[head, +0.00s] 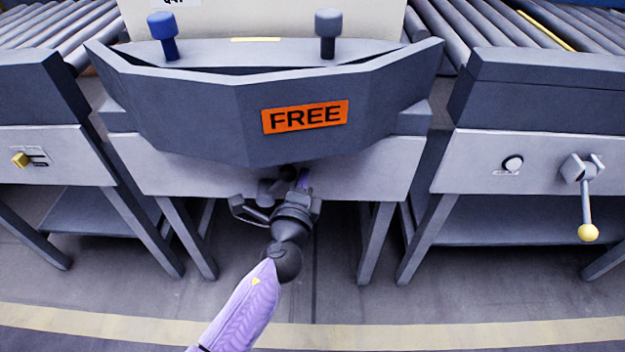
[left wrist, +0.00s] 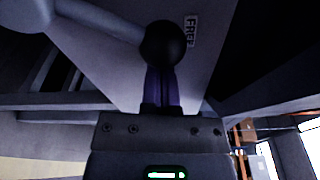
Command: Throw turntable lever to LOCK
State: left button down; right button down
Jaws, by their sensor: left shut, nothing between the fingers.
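The turntable (head: 200,115) is a dark faceted housing with an orange FREE sign (head: 305,117) on its front. In the left wrist view, the turntable lever (left wrist: 105,22) is a grey rod ending in a black ball knob (left wrist: 167,43), beside a small white FREE label (left wrist: 191,30). My left gripper (head: 303,181) is under the housing's front edge, at the lever, which is mostly hidden in the head view. Its purple fingers (left wrist: 161,75) are shut and empty, right at the knob; I cannot tell whether they touch it. My right gripper is out of view.
A lever with a yellow knob (head: 588,232) hangs on the right panel, near a round white button (head: 513,163). A yellow handle (head: 20,160) is on the left panel. Two pegs, one blue (head: 163,25) and one grey (head: 328,22), stand above the housing. Roller conveyors flank it.

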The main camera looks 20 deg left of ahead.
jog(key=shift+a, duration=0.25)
pick_arm(q)
jog(key=shift+a+r+n, duration=0.15)
jog(key=shift+n, duration=0.15)
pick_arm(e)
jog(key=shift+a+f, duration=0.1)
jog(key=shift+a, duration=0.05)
